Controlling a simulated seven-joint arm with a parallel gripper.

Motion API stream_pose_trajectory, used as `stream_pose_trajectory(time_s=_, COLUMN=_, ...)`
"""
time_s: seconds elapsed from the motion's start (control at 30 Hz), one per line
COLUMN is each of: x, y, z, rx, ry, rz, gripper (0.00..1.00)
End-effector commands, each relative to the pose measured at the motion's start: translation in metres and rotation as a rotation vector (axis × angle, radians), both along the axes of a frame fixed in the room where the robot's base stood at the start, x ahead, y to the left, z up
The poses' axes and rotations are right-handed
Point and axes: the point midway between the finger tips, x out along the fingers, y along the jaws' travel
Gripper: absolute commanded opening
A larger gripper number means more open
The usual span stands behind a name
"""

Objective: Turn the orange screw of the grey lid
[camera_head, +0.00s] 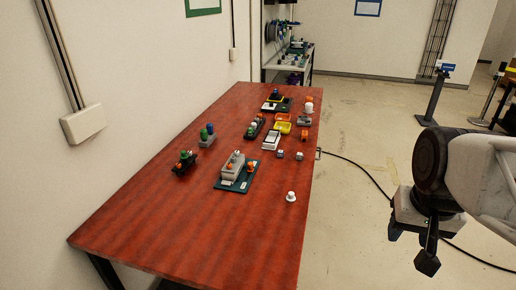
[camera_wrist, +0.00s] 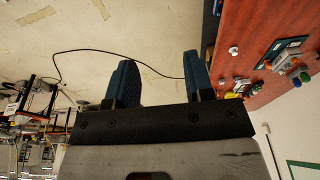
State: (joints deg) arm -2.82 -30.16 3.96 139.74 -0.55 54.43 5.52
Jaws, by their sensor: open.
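A grey block (camera_head: 233,164) stands on a teal board (camera_head: 229,184) near the middle of the red table. It may bear the grey lid, but it is too small to tell. Small orange parts (camera_head: 250,168) show at its right; I cannot tell if one is the screw. My gripper (camera_head: 411,246) is open and empty, off to the right of the table over the floor. In the wrist view its two fingers (camera_wrist: 159,62) stand apart, and the teal board (camera_wrist: 271,58) shows at the right, at a distance.
A white knob-like part (camera_head: 291,197) stands near the table's right edge. A dark holder with coloured pieces (camera_head: 184,163) stands left of the board. Yellow trays (camera_head: 282,127) and other small parts fill the far end. The near part of the red table (camera_head: 190,235) is clear.

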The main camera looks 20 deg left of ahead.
Motion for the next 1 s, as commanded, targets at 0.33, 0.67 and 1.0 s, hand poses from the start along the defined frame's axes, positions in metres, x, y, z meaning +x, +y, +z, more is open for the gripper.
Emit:
stream_pose_trajectory(time_s=0.33, x=0.079, y=0.037, z=0.02, rx=0.018, ry=0.031, rz=-0.026, gripper=0.48)
stream_pose_trajectory(time_s=0.67, x=0.151, y=0.082, z=0.027, rx=0.031, ry=0.059, rz=-0.053, gripper=0.48)
stream_pose_trajectory(time_s=1.0, x=0.221, y=0.14, z=0.022, rx=0.039, ry=0.09, rz=-0.079, gripper=0.48)
